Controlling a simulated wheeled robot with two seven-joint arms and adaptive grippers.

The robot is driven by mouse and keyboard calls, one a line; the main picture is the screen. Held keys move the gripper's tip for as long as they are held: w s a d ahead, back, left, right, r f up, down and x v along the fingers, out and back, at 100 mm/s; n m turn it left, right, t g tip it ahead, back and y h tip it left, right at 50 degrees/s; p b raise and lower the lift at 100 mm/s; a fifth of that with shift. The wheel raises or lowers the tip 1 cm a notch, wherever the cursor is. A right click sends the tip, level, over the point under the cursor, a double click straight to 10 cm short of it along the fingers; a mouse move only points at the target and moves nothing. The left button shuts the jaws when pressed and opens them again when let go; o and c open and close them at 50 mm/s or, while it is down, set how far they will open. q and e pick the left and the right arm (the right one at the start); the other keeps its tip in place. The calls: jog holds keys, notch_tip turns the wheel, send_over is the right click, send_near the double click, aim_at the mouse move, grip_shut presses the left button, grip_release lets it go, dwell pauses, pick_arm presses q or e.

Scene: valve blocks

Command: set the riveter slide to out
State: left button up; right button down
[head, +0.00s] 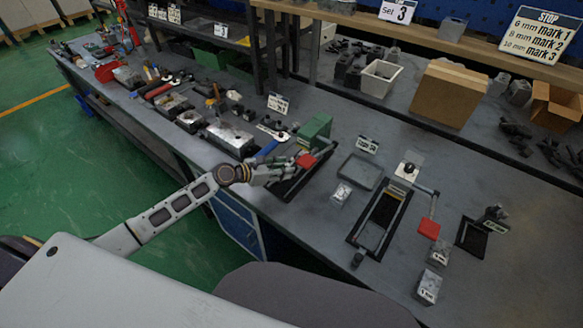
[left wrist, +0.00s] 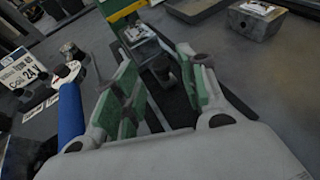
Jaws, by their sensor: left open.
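The green machine (head: 316,128), which looks like the riveter, stands on the bench on a long dark base. Part of its green body (left wrist: 122,12) shows at the top of the left wrist view. A small pale block with a dark piece (left wrist: 148,38) sits on the dark base below it; I cannot tell for sure which part is the slide. My left gripper (head: 278,173) is over the near end of this base. In the left wrist view its green-padded fingers (left wrist: 160,82) are apart, with the dark base between and beyond them. My right gripper is not in view.
A blue handle (left wrist: 70,115) lies close left of the left gripper. A grey tray (head: 360,171), a black frame (head: 382,215) and a red pad (head: 429,228) are to the right. A cardboard box (head: 447,93) stands at the back. The bench's near edge runs below my left arm.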

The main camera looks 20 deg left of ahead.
pick_arm(q)
jog(key=shift+x, duration=1.7)
jog(key=shift+w+d+f, duration=0.15)
jog(key=shift+d+f, duration=0.05)
jog(key=c, duration=0.7)
grip_shut()
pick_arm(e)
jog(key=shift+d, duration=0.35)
